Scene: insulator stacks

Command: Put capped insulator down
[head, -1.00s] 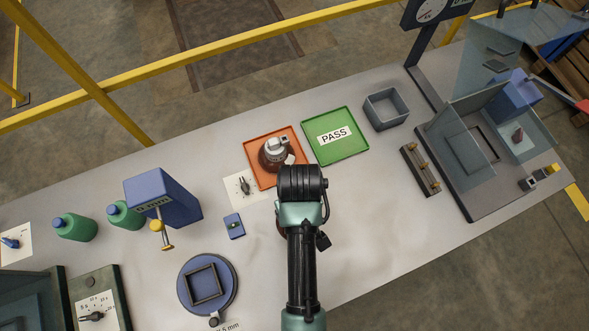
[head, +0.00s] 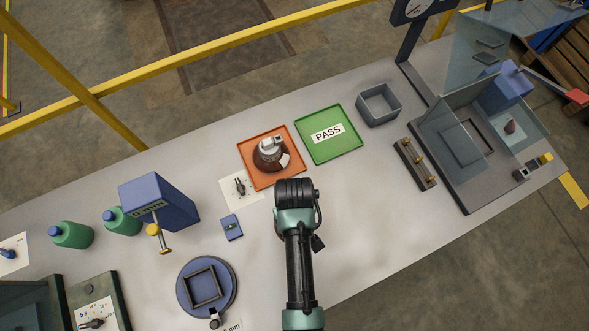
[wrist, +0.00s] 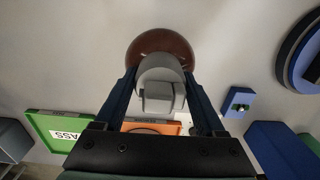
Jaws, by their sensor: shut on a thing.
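In the wrist view my gripper (wrist: 160,78) is shut on the grey metal cap of a brown insulator (wrist: 160,42), with one dark blue finger on each side. The brown disc extends beyond the fingertips. In the head view my arm hides the fingers and nearly all of this held insulator. Its clearance above the table cannot be told. Another brown insulator with a grey cap (head: 270,152) stands upright in the orange tray (head: 249,172), beyond my wrist. The orange tray also shows partly in the wrist view (wrist: 172,127), mostly covered by the gripper.
A green PASS tray (head: 345,148) lies right of the orange tray, with a grey open box (head: 378,105) beyond. Left of my arm are a small blue block (head: 231,227), a blue device (head: 165,200) and a round blue fixture (head: 228,284).

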